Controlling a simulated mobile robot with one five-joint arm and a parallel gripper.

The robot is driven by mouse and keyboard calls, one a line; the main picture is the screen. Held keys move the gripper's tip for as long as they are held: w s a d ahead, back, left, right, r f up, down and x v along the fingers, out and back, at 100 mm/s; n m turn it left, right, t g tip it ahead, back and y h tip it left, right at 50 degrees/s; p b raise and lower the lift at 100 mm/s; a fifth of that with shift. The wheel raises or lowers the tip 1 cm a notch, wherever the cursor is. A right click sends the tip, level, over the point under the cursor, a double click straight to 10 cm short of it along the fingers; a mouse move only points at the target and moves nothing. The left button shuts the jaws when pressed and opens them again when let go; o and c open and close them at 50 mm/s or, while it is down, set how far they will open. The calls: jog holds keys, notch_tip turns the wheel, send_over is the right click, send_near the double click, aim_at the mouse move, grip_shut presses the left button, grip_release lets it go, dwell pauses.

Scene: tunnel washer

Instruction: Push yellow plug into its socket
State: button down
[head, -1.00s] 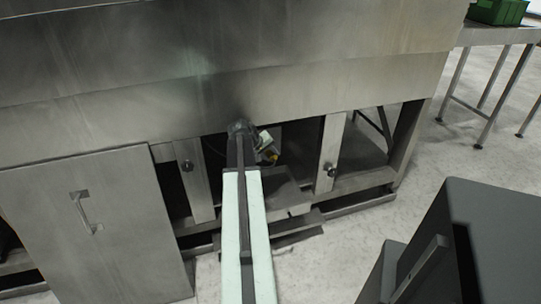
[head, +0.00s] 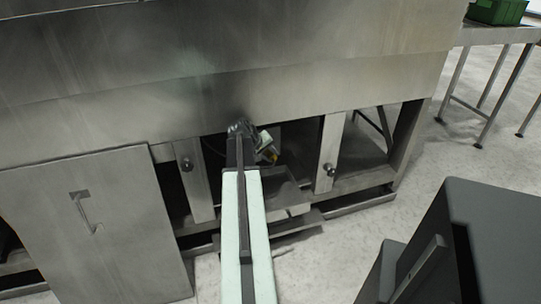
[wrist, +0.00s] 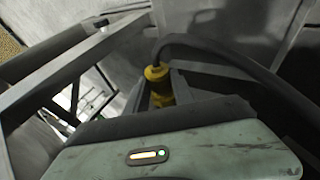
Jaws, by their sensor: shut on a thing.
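The yellow plug (wrist: 157,74) stands out beyond the pale green body of my gripper in the wrist view, with a thick dark cable curving from its top to the right. My gripper (wrist: 160,88) is shut on the plug, its dark fingers on either side of it. In the head view, my gripper (head: 270,154) is inside the open bay under the machine, where a small yellow spot of the plug (head: 274,158) shows. I cannot make out the socket in either view, nor whether the plug touches it.
The steel machine front (head: 200,80) hangs over the bay. A post (head: 329,153) with a dark knob stands right of my gripper, another post (head: 193,180) stands left. Grey metal framing (wrist: 75,62) crosses close by.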

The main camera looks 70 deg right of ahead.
jog(key=shift+w+d+r, duration=0.4)
jog(key=shift+w+d, duration=0.2)
jog(key=shift+w, duration=0.05)
jog(key=shift+s+a+f, duration=0.25)
jog(key=shift+s+a, duration=0.05)
jog(key=shift+a, duration=0.15)
dwell(0.6)
jog(key=shift+s+a+f, duration=0.1)
jog(key=shift+a+f, duration=0.05)
jog(key=shift+s+a+f+b, duration=0.1)
jog(key=shift+s+a+b, duration=0.25)
jog(key=shift+s+a, duration=0.25)
jog(key=shift+s+a, duration=0.15)
jog(key=shift+s, duration=0.05)
jog(key=shift+w+d, duration=0.7)
jog(key=shift+d, duration=0.2)
dwell(1.1)
